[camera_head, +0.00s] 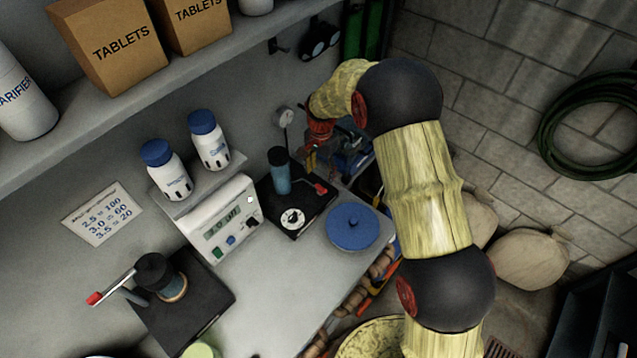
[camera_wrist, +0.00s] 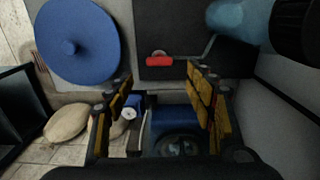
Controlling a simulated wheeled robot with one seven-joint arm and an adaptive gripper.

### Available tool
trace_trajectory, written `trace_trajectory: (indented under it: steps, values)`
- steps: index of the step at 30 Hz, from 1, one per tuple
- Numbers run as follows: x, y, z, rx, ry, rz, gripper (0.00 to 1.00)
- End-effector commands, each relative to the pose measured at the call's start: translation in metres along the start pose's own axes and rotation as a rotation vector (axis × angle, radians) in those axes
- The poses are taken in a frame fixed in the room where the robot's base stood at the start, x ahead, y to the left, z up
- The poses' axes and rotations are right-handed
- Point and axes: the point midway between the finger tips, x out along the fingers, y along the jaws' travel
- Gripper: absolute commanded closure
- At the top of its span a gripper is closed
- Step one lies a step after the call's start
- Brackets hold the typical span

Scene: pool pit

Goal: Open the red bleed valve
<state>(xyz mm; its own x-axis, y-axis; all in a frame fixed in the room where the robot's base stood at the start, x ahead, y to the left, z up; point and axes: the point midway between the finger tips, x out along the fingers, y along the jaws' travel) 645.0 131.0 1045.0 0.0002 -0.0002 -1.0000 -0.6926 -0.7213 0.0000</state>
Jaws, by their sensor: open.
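In the head view, a red handle (camera_head: 321,188) sits at the right edge of a black base plate (camera_head: 312,211), beside a blue cylinder with a dark cap (camera_head: 280,172). A second red-tipped lever (camera_head: 95,298) is on another black plate at lower left. I cannot tell from labels which is the bleed valve. In the wrist view, the nearer red handle (camera_wrist: 158,59) lies on the black plate, just beyond the fingertips. My gripper (camera_wrist: 158,82) is open and empty, with its yellow-padded fingers wide apart. In the head view, my gripper is partly hidden behind the arm.
A round blue lid (camera_head: 352,228) lies at the bench's right edge. A grey meter (camera_head: 230,222) and two blue-capped bottles (camera_head: 206,138) stand left of the plate. A small gauge (camera_head: 286,118) is near the wall. A shelf holds tablet boxes (camera_head: 112,48).

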Motion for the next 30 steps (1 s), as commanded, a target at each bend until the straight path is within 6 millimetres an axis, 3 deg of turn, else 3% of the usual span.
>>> trace_trajectory:
  steps: [5, 18, 30]
  values:
    - [0.012, 0.001, 0.001, 0.019, -0.002, 0.003, 0.45]
    - [0.071, 0.0, 0.0, 0.017, -0.001, 0.002, 0.45]
    - [0.078, 0.0, 0.0, 0.017, 0.0, 0.0, 0.46]
